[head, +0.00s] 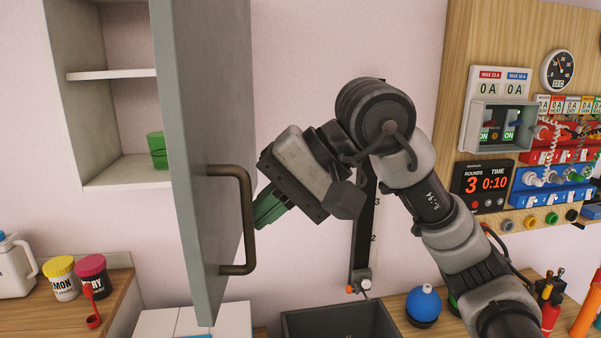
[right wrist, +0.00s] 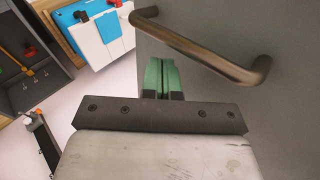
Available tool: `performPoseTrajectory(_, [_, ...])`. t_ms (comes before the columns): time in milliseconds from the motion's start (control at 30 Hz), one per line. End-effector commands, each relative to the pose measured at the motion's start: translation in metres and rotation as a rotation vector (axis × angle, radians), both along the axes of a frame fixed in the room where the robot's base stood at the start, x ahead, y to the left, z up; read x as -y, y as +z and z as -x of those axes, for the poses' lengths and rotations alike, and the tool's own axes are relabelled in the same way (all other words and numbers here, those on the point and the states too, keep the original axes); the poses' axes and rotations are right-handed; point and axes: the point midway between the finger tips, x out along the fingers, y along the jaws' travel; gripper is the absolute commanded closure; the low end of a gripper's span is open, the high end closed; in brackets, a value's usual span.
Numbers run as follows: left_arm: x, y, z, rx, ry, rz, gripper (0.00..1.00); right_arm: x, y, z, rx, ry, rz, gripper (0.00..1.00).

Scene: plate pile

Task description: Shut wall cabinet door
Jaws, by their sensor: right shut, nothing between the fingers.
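The wall cabinet (head: 95,140) hangs at the upper left in the head view, with its inside and shelves showing. Its grey door (head: 200,110) stands open, swung out toward me. A dark bar handle (head: 248,220) is on the door's right-hand face; the handle also shows in the right wrist view (right wrist: 200,50). My right gripper (head: 262,212), with green fingers, is shut and empty just right of the handle. In the right wrist view the fingers (right wrist: 163,75) lie below the handle, near the door face (right wrist: 285,110); I cannot tell whether they touch. My left gripper is not in view.
A green cup (head: 158,150) stands inside the cabinet. Yellow and pink jars (head: 62,278) and a white jug (head: 14,265) stand on the left counter. A panel with gauges and switches (head: 455,90) fills the right. A dark bin (head: 340,322) is below.

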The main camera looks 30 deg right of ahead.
Motion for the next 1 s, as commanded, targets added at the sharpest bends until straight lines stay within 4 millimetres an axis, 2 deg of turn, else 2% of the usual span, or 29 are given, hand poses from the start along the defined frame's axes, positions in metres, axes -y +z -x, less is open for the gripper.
performPoseTrajectory(33, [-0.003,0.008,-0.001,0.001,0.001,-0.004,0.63,-0.007,0.004,-0.003,-0.002,0.003,0.000,1.00])
performPoseTrajectory(200, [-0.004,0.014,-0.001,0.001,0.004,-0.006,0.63,-0.019,0.002,-0.009,-0.001,0.001,0.000,1.00])
performPoseTrajectory(767, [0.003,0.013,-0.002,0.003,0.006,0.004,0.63,-0.027,0.001,-0.012,0.000,-0.014,0.000,1.00])
performPoseTrajectory(1000, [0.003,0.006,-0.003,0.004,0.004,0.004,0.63,-0.056,0.000,-0.024,0.003,-0.109,0.000,1.00])
